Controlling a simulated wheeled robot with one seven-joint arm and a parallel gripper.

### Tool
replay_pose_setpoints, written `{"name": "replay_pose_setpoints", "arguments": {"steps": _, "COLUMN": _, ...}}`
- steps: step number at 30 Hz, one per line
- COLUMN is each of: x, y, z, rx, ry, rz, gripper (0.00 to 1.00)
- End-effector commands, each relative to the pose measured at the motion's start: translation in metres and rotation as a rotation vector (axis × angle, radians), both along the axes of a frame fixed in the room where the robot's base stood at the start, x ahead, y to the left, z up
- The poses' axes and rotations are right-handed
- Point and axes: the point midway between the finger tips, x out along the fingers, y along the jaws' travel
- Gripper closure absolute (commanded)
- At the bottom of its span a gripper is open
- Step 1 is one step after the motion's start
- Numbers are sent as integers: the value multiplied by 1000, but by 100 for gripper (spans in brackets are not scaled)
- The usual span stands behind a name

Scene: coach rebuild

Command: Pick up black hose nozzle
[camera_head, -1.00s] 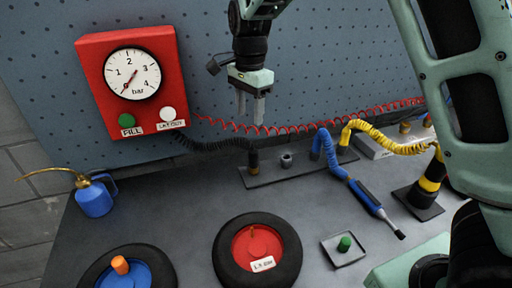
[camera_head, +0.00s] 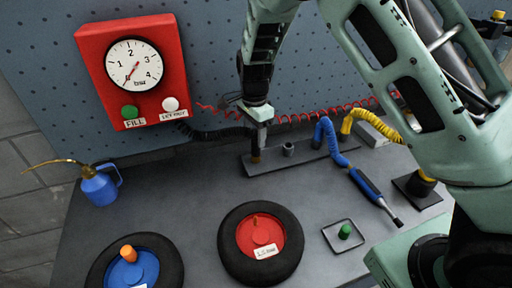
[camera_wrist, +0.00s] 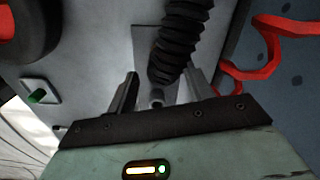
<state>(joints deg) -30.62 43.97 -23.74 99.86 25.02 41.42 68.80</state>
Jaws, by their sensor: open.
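The black hose nozzle stands in the dark rack strip (camera_head: 272,163) at the back of the bench. In the head view its brass-coloured lower end (camera_head: 255,157) shows beneath my gripper (camera_head: 261,142), which hides most of it. The black coiled hose (camera_head: 215,131) runs left from it towards the red gauge box. In the wrist view a thick black ribbed hose (camera_wrist: 182,38) reaches down between the tips of my gripper (camera_wrist: 162,74). The fingers are apart, one on each side. I cannot tell whether they touch it.
A grey socket (camera_head: 288,149) sits just right of the nozzle. The blue hose tool (camera_head: 368,186) and yellow coiled hose (camera_head: 372,126) are further right. The red coiled hose (camera_head: 310,116) hangs behind. A red-centred wheel (camera_head: 240,268) lies in front. The left bench middle is clear.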

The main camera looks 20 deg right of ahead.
Motion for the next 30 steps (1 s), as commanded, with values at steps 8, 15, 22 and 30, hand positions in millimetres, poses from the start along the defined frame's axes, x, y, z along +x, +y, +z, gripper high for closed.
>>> {"name": "replay_pose_setpoints", "arguments": {"steps": 8, "x": -3, "y": -4, "z": -38, "rx": -1, "ry": 3, "rz": -1, "gripper": 48}}
{"name": "replay_pose_setpoints", "arguments": {"steps": 15, "x": -3, "y": -4, "z": -47, "rx": 0, "ry": 1, "rz": 0, "gripper": 48}}
{"name": "replay_pose_setpoints", "arguments": {"steps": 22, "x": -3, "y": -4, "z": -46, "rx": 0, "ry": 1, "rz": 0, "gripper": 87}}
{"name": "replay_pose_setpoints", "arguments": {"steps": 30, "x": -2, "y": -4, "z": -46, "rx": 0, "ry": 0, "rz": 0, "gripper": 99}}
